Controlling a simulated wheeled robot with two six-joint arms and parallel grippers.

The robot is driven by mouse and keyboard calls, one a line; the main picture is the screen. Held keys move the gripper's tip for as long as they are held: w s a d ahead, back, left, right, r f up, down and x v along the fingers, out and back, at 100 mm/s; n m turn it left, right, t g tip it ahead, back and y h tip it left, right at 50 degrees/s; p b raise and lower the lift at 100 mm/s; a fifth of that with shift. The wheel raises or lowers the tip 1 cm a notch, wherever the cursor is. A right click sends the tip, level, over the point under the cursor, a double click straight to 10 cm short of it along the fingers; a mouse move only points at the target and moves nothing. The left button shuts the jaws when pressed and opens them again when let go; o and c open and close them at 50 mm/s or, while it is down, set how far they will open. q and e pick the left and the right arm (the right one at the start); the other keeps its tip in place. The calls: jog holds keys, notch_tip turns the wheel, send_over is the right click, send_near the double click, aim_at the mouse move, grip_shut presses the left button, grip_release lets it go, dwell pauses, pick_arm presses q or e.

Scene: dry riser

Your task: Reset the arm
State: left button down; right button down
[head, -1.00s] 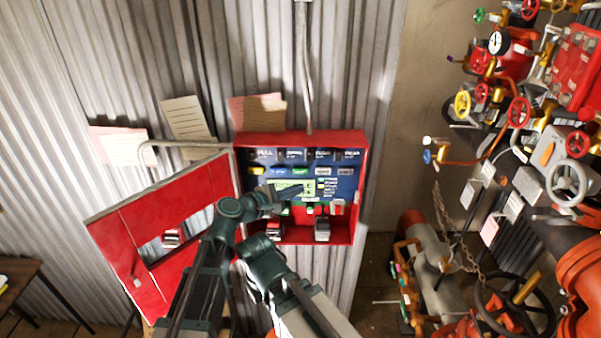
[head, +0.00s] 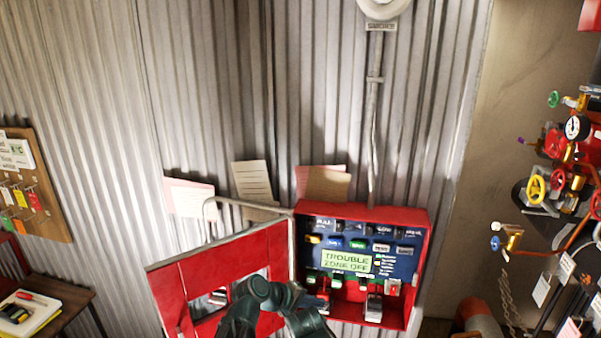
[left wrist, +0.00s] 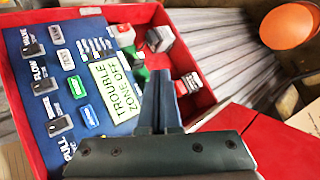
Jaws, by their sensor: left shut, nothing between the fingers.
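A red alarm panel box (head: 418,300) is on the corrugated wall, its red door (head: 205,275) swung open to the left. Its green display (head: 346,262) reads "TROUBLE ZONE OFF". Dark switches and coloured buttons sit around the display on the blue face. My left gripper (left wrist: 160,85) is shut and empty in the left wrist view, its narrow fingers pointing at the panel beside the display. Whether the tips touch the panel is unclear. In the head view, my left arm is low, in front of the panel's lower left corner. My right gripper is not in view.
Papers (head: 255,180) are fixed to the wall above the panel. A conduit (head: 375,120) runs up from it. Red pipework with valve wheels (head: 537,188) stands at the right. A desk (head: 60,305) and a key board (head: 35,185) are at the left.

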pick_arm(q)
jog(key=s+a+f+m+g+y, duration=0.1)
jog(key=s+a+f+m+y, duration=0.2)
jog(key=a, duration=0.5)
jog(key=s+a+f+m+g+y, duration=0.1)
jog(key=s+a+f+g+y, duration=0.15)
jog(key=s+a, duration=0.4)
jog(key=s+a+f+m+y, duration=0.2)
jog(key=a+f+y, duration=0.15)
jog(key=a, duration=0.65)
jog(key=s+d+f+m+g+b, duration=0.1)
jog(key=s+d+f+m+b, duration=0.1)
jog(key=d+f+b, duration=0.3)
jog(key=s+d+f+m+y+b, duration=0.1)
jog(key=s+d+f+m+b, duration=0.1)
jog(key=s+d+f+b, duration=0.2)
notch_tip(320, 180, down, 2)
jog(key=d+b, duration=0.1)
jog(key=b, duration=0.1)
jog(key=shift+s+d+f+g+y+b, duration=0.15)
jog(key=shift+s+d+g+y+b, duration=0.1)
jog(key=shift+s+g+y+b, duration=0.1)
jog(key=shift+s, duration=0.1)
